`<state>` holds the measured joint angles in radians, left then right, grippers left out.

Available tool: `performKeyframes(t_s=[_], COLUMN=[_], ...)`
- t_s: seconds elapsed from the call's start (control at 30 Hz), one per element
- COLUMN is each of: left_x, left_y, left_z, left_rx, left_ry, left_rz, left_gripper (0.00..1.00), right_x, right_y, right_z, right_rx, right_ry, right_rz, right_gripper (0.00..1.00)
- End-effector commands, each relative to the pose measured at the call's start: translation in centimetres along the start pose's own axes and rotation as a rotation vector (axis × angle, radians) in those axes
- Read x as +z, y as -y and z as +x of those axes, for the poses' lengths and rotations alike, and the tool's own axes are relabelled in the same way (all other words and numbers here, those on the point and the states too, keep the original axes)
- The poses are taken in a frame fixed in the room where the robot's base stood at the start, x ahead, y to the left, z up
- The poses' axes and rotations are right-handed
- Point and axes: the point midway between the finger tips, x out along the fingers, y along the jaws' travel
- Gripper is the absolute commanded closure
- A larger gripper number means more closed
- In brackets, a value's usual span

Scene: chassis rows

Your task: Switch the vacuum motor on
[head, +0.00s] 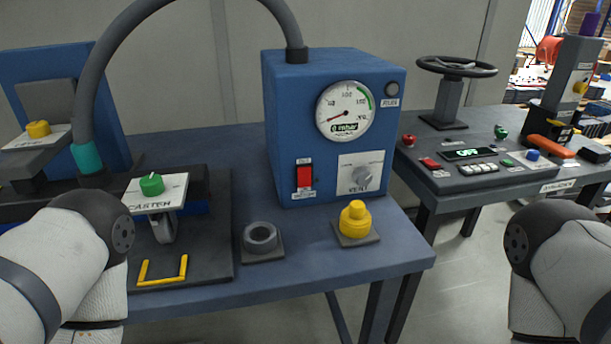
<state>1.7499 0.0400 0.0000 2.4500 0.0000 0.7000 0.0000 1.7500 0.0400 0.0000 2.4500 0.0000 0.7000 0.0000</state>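The vacuum unit (283,115) is a blue box at the back of the blue-grey table. Its round gauge (346,113) reads "0 mbar" in its small window. A red rocker switch (304,177) in a black frame sits on its front, lower left; I cannot tell its position for sure. To the right is a grey vent knob (362,175) on a white "VENT" plate. My left and right arms show at the lower left and lower right edges; neither gripper is in view.
A grey hose (91,108) arches from the box's top to a teal fitting. A yellow stepped knob (355,219) and a dark ring (261,237) stand before the box. A green knob (151,184) sits on a "CASTER" plate. A second table (500,183) carries a handwheel (455,67) and buttons.

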Motion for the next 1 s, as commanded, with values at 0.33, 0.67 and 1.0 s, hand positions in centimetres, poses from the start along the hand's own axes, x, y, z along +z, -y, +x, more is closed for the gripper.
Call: performKeyframes(t_s=[0.33,0.67,1.0], left_x=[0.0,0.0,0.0], left_y=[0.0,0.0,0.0], left_z=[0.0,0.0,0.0], left_rx=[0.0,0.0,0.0], left_ry=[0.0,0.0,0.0], left_rz=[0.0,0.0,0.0], left_gripper=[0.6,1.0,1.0], right_x=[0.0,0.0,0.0], right_y=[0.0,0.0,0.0], right_z=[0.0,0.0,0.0], right_rx=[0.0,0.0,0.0], right_ry=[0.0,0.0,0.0], right_rz=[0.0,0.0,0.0], right_gripper=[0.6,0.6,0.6])
